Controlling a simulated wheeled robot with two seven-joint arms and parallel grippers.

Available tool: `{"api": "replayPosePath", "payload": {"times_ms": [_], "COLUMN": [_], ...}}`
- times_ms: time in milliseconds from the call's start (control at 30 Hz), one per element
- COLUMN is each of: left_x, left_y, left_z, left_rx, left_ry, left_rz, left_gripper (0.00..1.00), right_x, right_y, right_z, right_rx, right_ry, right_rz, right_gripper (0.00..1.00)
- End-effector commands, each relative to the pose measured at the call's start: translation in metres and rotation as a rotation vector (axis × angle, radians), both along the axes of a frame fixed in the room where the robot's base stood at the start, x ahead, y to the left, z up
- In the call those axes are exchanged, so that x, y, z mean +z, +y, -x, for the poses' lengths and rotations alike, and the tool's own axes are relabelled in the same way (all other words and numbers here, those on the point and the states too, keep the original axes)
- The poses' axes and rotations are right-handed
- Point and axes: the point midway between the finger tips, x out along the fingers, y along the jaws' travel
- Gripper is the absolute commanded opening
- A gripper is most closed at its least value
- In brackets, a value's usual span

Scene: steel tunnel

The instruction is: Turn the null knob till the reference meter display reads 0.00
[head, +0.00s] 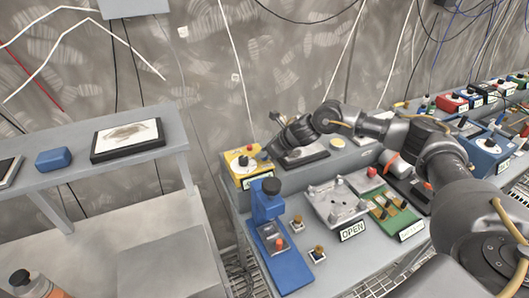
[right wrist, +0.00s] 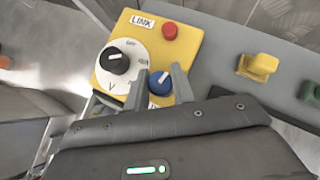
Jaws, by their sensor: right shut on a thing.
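A yellow box (head: 236,159) labelled LINK stands at the left end of the bench's raised shelf. In the right wrist view the yellow box (right wrist: 187,47) carries a black knob (right wrist: 117,63) on a white dial, a red button (right wrist: 169,32) and a blue knob (right wrist: 160,84) with a white pointer line. My right gripper (right wrist: 161,74) has one finger on each side of the blue knob and is shut on it. In the head view my right gripper (head: 268,149) is beside the box. I cannot read a null label or a meter display. My left gripper is out of view.
A blue press-like device (head: 265,215) stands below the box. A grey fixture plate (head: 335,203), an OPEN sign (head: 353,230) and a green board (head: 393,217) are to its right. A grey side table (head: 130,160) stands left, beyond a gap.

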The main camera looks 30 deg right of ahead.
Motion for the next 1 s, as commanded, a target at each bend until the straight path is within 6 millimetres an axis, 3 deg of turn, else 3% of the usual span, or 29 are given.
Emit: {"api": "replayPosePath", "payload": {"times_ms": [500, 1000], "left_x": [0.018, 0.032], "left_y": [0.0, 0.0], "left_z": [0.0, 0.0], "left_rx": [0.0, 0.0], "left_ry": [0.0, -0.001], "left_rz": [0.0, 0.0], "left_gripper": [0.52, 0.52], "right_x": [0.004, 0.003], "right_y": [0.001, -0.001], "right_z": [-0.001, -0.001], "right_rx": [-0.414, -0.588], "right_ry": [-0.003, -0.004], "right_rz": [-0.001, -0.003], "right_gripper": [0.02, 0.02]}}
